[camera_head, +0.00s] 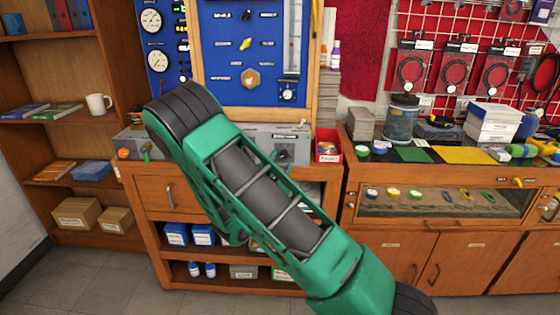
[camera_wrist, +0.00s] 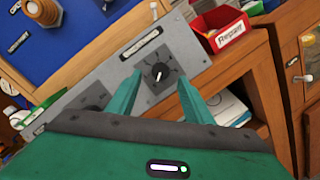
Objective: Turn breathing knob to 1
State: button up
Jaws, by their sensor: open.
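In the wrist view a dark round knob with a white pointer mark (camera_wrist: 158,73) sits on a grey panel (camera_wrist: 110,72), under a label too small to read. My gripper (camera_wrist: 155,88) is open, with its two green fingers on either side of the knob in the picture. I cannot tell whether they touch it. A second dark knob (camera_wrist: 97,97) is lower left on the same panel, partly hidden by my gripper.
A red bin with a white label (camera_wrist: 222,30) stands right of the panel; it also shows in the head view (camera_head: 328,146). A blue board (camera_head: 240,50) with gauges and fittings rises behind. A glass display counter (camera_head: 440,204) is at the right, wooden shelves (camera_head: 65,145) at the left.

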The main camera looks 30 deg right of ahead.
aim_at(283, 156)
jog(key=shift+x, duration=1.75)
jog(key=c, duration=1.1)
jog(key=shift+o, duration=0.2)
jog(key=shift+m, duration=0.3)
jog(key=m, duration=0.2)
jog(key=m+g, duration=0.1)
jog(key=m, duration=0.1)
jog(key=shift+a+r+m+g, duration=0.1)
jog(key=shift+r+m+g, duration=0.1)
jog(key=shift+m+g, duration=0.15)
jog(key=shift+m+g+y, duration=0.4)
jog(key=shift+m+g, duration=0.15)
jog(key=shift+m, duration=2.1)
